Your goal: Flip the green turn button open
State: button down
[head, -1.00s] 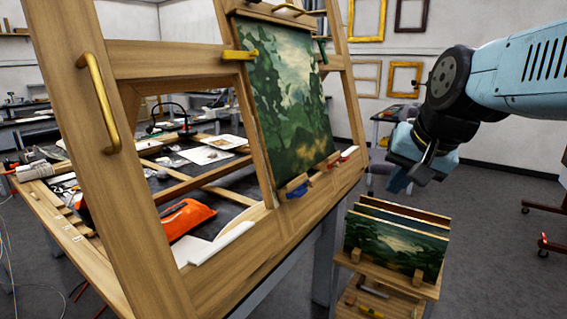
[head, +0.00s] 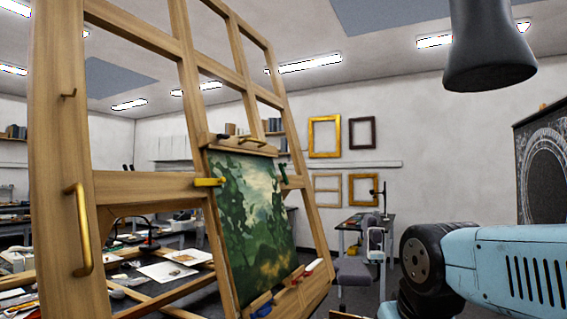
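The green turn button (head: 284,173) is a small dark green piece at the upper right edge of the landscape painting (head: 245,220), on the wooden easel frame (head: 140,187). It looks steeply tilted, and it is too small to tell whether it overlaps the painting. A yellow turn button (head: 209,182) lies level at the painting's upper left edge. A blue piece (head: 262,309) and a red piece (head: 312,266) show at the painting's lower edge. My arm is at the lower right, well apart from the green button. My gripper is below the picture.
A brass handle (head: 79,230) is on the easel's left post. A dark hanging hood (head: 489,45) is at the upper right. A grey chair (head: 358,270) and a small table stand behind. Open air lies between the painting and my arm.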

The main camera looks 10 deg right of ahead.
aim_at(281, 165)
jog(key=z, duration=0.15)
jog(key=k, duration=0.25)
jog(key=u, duration=0.45)
jog(key=i, duration=1.45)
jog(key=z, duration=0.75)
